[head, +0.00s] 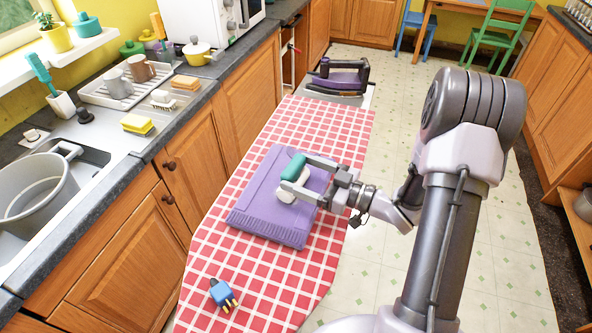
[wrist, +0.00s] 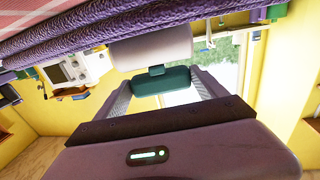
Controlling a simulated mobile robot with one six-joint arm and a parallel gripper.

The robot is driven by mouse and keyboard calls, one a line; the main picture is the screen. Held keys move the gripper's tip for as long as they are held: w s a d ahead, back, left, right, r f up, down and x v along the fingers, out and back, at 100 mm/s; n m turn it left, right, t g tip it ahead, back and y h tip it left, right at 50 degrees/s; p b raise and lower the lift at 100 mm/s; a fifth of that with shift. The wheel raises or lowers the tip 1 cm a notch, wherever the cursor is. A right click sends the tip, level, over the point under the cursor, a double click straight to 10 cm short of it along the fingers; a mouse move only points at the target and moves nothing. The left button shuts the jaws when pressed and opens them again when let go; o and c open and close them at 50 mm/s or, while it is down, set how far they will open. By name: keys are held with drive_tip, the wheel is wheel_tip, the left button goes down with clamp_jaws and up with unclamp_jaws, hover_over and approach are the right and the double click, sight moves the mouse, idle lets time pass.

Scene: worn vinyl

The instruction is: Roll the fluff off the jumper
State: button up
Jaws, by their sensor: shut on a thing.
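The folded purple jumper (head: 265,195) lies on a red and white checked ironing board (head: 225,249). My gripper (head: 299,176) is over the middle of the jumper, shut on the green handle of a lint roller (head: 294,168). The roller's white head (head: 292,194) is at the jumper's surface; I cannot tell whether it touches. In the wrist view the green handle (wrist: 161,81) sits between the fingers, with the white roller head (wrist: 150,46) beyond it and the purple jumper (wrist: 100,25) along the top edge. I cannot make out any fluff.
A blue plug (head: 222,294) lies near the board's front end. An iron (head: 340,75) stands at the far end. The counter on the left holds a sink with a pot (head: 35,190), a yellow sponge (head: 137,124) and a dish rack (head: 125,85).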

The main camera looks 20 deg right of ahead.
drive_tip(key=shift+p+v, duration=0.4)
drive_tip(key=shift+v, duration=1.85)
drive_tip(key=shift+w+d, duration=0.15)
drive_tip(key=shift+w, duration=0.05)
wheel_tip(320, 180, up, 7)
drive_tip(key=p, duration=0.6)
drive_tip(key=shift+p, duration=0.35)
